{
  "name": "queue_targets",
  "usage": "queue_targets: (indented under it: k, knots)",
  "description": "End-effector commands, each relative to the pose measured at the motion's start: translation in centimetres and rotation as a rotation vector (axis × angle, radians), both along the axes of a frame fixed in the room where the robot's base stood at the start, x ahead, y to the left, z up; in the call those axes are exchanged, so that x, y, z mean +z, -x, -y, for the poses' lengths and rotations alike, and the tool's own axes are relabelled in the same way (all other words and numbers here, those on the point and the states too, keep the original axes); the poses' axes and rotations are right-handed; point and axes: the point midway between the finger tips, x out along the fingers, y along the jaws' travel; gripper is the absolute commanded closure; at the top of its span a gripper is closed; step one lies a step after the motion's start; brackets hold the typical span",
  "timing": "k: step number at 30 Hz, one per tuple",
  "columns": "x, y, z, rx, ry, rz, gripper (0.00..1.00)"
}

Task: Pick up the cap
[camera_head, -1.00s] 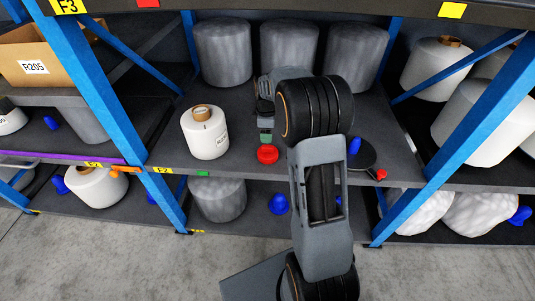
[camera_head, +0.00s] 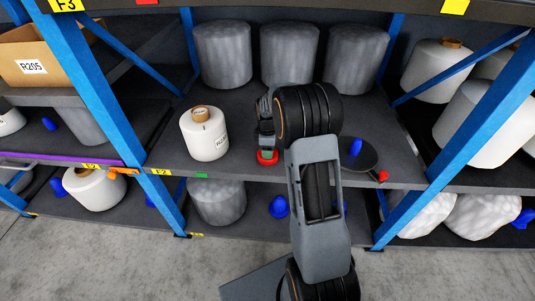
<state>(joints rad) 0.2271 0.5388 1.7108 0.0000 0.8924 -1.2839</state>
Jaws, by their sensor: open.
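A red cap (camera_head: 267,157) lies on the middle shelf near its front edge, right of the white bobbin. My gripper (camera_head: 266,148) is directly over the cap, pointing down, with its tips at or just above it. It covers the cap's middle, so only red edges show around it. The gripper is open; whether its fingers touch the cap cannot be told.
A white yarn bobbin (camera_head: 204,134) stands left of my gripper on the middle shelf (camera_head: 176,165). Several grey bobbins (camera_head: 288,52) stand behind. A dark round paddle (camera_head: 358,158) with a blue piece (camera_head: 355,147) lies right of my arm. Blue posts (camera_head: 92,103) flank the bay.

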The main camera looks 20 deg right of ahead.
Motion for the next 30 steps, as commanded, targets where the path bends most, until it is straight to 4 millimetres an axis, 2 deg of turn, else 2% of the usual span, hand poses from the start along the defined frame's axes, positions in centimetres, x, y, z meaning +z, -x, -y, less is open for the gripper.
queue_targets:
  k: [2, 17, 26, 30]
  knots:
    - [0.04, 0.0, 0.0, 0.0, 0.0, 0.0, 0.52]
    - [0.07, -0.02, 0.01, 0.0, 0.0, 0.001, 1.0]
    - [0.2, -0.03, 0.01, 0.0, 0.0, 0.001, 1.0]
    - [1.0, -0.07, 0.03, 0.0, 0.001, 0.003, 1.0]
